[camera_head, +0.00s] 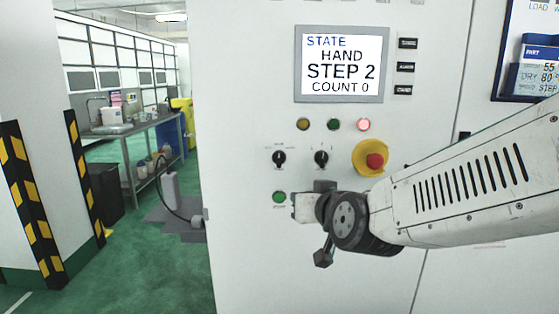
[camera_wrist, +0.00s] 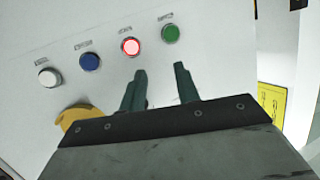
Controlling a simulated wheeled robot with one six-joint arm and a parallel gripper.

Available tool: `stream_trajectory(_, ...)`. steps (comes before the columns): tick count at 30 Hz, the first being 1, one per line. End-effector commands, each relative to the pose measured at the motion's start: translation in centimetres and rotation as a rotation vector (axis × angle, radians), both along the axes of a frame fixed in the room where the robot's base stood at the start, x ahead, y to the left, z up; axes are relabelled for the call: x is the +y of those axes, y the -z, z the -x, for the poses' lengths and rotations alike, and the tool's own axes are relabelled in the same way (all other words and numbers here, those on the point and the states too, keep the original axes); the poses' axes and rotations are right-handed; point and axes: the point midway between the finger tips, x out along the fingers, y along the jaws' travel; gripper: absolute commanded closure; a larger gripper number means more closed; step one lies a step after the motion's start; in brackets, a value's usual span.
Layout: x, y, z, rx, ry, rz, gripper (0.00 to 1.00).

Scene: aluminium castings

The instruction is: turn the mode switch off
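Two black rotary switches, a left one (camera_head: 279,158) and a right one (camera_head: 321,158), sit on the white cabinet front below a row of lamps in the head view. Their labels are too small to read, so I cannot tell which is the mode switch. Neither shows clearly in the wrist view. My gripper (camera_wrist: 159,76) is open in the wrist view, with nothing between its two dark fingers. The fingers point toward the panel near a lit red button (camera_wrist: 130,46) and a green button (camera_wrist: 171,33). In the head view my wrist is below the switches.
A display (camera_head: 341,65) reads STATE HAND, STEP 2, COUNT 0. A red emergency stop (camera_head: 375,161) on a yellow base is right of the switches, close above my arm. A blue button (camera_wrist: 89,61) and a white button (camera_wrist: 49,77) continue the button row.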

Motion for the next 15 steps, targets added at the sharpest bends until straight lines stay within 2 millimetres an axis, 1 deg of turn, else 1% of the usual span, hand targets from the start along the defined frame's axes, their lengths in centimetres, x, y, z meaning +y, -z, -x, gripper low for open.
stream_trajectory(1, 1.6, -0.1, -0.8, -0.077, 0.018, -0.006, 0.68)
stream_trajectory(3, 2.9, -0.8, -1.7, -0.200, 0.064, -0.014, 0.68)
stream_trajectory(5, 3.8, -1.4, -1.9, -0.299, 0.108, -0.017, 0.68)
stream_trajectory(9, 5.2, -2.3, -1.3, -0.493, 0.203, -0.005, 0.68)
stream_trajectory(12, 5.8, -2.7, -0.4, -0.591, 0.255, 0.008, 0.68)
stream_trajectory(15, 6.0, -3.0, 0.2, -0.650, 0.289, 0.016, 0.68)
